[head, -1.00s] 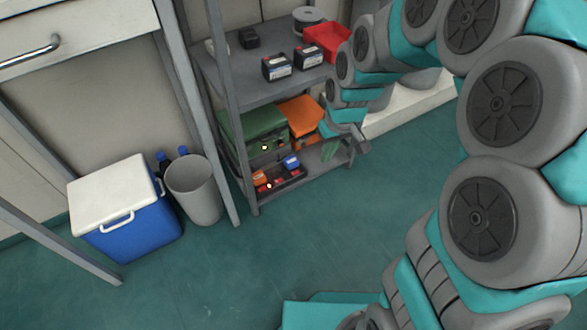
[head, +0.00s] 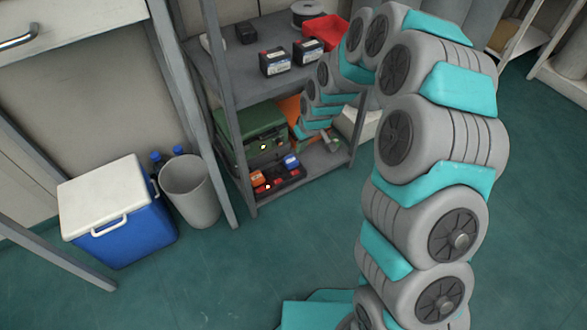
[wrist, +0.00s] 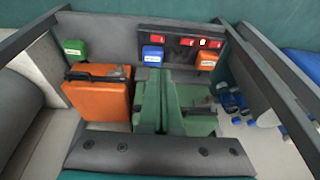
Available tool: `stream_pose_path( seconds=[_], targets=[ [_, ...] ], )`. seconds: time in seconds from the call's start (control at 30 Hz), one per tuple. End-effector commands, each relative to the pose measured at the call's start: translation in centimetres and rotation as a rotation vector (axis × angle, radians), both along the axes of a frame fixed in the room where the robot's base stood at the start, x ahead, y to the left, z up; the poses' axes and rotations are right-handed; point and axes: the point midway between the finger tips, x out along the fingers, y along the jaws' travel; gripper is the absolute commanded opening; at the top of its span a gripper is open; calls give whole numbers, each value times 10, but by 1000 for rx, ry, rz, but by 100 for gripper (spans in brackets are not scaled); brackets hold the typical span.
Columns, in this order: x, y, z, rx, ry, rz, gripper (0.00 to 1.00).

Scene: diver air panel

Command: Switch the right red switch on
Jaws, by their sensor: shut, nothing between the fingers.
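The black switch panel (head: 290,180) lies on the lower shelf in the head view, with small red switches; one spot on it glows white. In the wrist view the panel (wrist: 180,52) is at the top, seen from the other side. There, one red switch (wrist: 158,40) is at its left and others (wrist: 186,42) are further right, with the bright spot near the right group. My gripper (wrist: 164,74) shows its green fingers together in the middle of the wrist view, empty, apart from the panel. In the head view my gripper (head: 332,146) is over the shelf, right of the panel.
A green toolbox (wrist: 198,100) and an orange case (wrist: 98,98) stand close to my fingers. Shelf posts (head: 226,120) flank the space. A cooler (head: 110,210) and bin (head: 190,190) stand left.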

Motion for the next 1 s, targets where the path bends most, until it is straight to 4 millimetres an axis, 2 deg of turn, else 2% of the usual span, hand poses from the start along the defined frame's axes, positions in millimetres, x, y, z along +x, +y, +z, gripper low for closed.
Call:
stream_pose_path(
  seconds=[0.23, 0.37, 0.57, 1.0],
  targets=[
    [0, 0, -3, 0, 2, -1, 0],
    [2, 2, -12, 0, 2, -1, 0],
    [6, 7, -38, -1, 5, 0, 0],
    [19, 20, -112, -2, 6, 0, 0]
  ],
)
